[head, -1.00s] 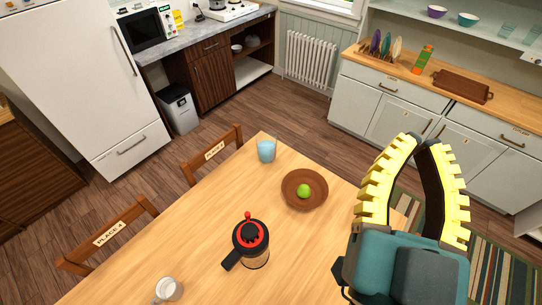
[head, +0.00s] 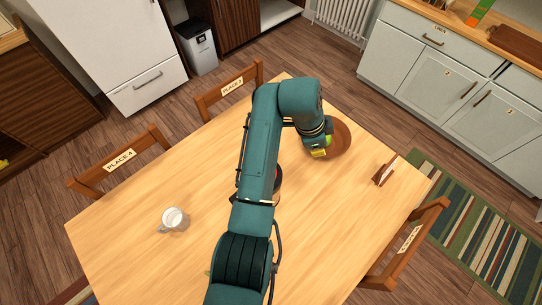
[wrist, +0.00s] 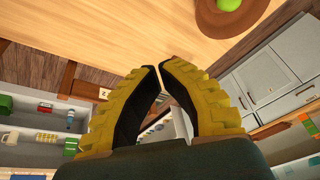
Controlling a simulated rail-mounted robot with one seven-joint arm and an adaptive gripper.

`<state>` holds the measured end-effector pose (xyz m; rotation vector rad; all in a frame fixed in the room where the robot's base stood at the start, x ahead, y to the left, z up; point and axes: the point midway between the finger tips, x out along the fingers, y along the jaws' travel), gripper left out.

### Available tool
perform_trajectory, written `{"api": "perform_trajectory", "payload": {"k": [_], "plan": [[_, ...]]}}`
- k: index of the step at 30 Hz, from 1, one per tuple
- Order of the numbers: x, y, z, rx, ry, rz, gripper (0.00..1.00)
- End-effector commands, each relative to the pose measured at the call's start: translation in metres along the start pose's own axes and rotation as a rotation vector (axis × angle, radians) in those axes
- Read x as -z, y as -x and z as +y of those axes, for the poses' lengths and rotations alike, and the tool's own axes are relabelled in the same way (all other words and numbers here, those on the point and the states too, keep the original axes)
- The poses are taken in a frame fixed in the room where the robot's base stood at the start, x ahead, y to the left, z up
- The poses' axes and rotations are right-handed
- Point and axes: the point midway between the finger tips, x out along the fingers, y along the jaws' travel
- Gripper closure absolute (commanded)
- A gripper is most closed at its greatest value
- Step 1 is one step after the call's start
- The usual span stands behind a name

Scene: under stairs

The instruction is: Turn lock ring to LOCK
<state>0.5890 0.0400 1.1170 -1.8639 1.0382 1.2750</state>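The press pot with the red and black top (head: 278,180) stands on the table. It is almost wholly hidden behind my arm in the head view; only a sliver of its top shows. Its ring and any LOCK mark cannot be made out. My gripper (head: 318,153) is beyond the pot, close to the brown plate, with only a yellow part of it showing. In the wrist view my gripper (wrist: 159,67) has its yellow fingers drawn together at the tips, with nothing between them. The pot is not in the wrist view.
The brown plate (head: 341,141) holds a green fruit, and the plate also shows in the wrist view (wrist: 215,22). A white mug (head: 173,219) stands at the left of the table (head: 130,235). A small wooden card stand (head: 385,170) is at the right. Chairs line the table.

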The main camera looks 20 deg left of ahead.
Motion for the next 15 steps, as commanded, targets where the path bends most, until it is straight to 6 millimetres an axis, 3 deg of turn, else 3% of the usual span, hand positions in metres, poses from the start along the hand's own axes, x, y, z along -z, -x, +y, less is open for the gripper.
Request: {"api": "perform_trajectory", "payload": {"k": [1, 2, 6, 10, 15], "plan": [[-0.024, -0.013, -0.006, -0.044, 0.032, -0.003, 1.00], [-0.035, -0.014, -0.009, -0.068, 0.055, -0.005, 1.00], [-0.086, -0.002, -0.036, -0.079, 0.160, 0.000, 1.00], [-0.109, 0.024, -0.058, -0.011, 0.195, 0.004, 1.00], [-0.115, 0.019, -0.059, -0.008, 0.207, 0.003, 1.00]]}}
